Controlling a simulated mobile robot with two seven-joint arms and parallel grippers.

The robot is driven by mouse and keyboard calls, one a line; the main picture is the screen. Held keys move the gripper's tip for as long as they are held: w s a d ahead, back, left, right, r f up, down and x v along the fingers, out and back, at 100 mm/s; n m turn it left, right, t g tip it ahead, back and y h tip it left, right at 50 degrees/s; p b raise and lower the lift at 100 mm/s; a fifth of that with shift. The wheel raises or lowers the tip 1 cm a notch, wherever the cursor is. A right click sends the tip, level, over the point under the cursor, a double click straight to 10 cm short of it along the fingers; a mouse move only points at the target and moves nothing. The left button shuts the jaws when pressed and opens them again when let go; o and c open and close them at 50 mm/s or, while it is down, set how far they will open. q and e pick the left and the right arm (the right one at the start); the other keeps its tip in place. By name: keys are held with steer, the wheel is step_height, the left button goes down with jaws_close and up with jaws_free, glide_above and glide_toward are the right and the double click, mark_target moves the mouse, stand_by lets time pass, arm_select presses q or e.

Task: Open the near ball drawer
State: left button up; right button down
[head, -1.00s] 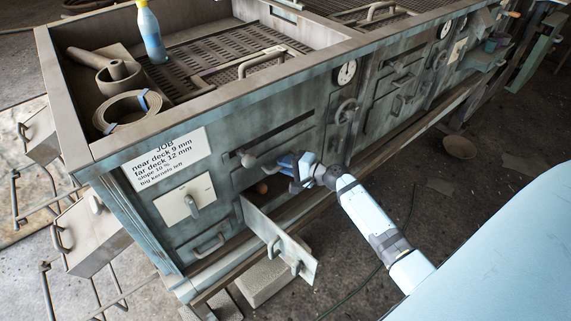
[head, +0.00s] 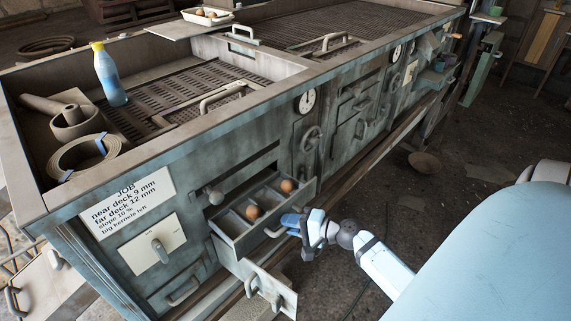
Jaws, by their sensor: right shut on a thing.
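The near ball drawer (head: 229,226) is pulled out of the machine's front face in the head view. It has several compartments, and brown balls sit in it: one ball (head: 287,186) toward the far end and one (head: 252,212) nearer the middle. My right gripper (head: 287,223) is at the drawer's front, shut on the drawer's handle (head: 275,232). Its fingers hide part of the handle. My left gripper is not in view.
A hinged flap (head: 270,290) with a handle stands open below the drawer. A blue bottle (head: 108,76) stands on the deck above. The floor right of the machine is mostly clear.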

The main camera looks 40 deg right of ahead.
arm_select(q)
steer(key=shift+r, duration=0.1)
arm_select(e)
steer(key=c, duration=1.4)
jaws_free()
arm_select(q)
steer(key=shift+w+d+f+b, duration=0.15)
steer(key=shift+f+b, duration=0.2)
steer(key=shift+b, duration=0.4)
arm_select(e)
steer(key=v, duration=1.4)
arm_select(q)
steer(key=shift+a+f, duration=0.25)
arm_select(e)
steer(key=shift+w, duration=0.15)
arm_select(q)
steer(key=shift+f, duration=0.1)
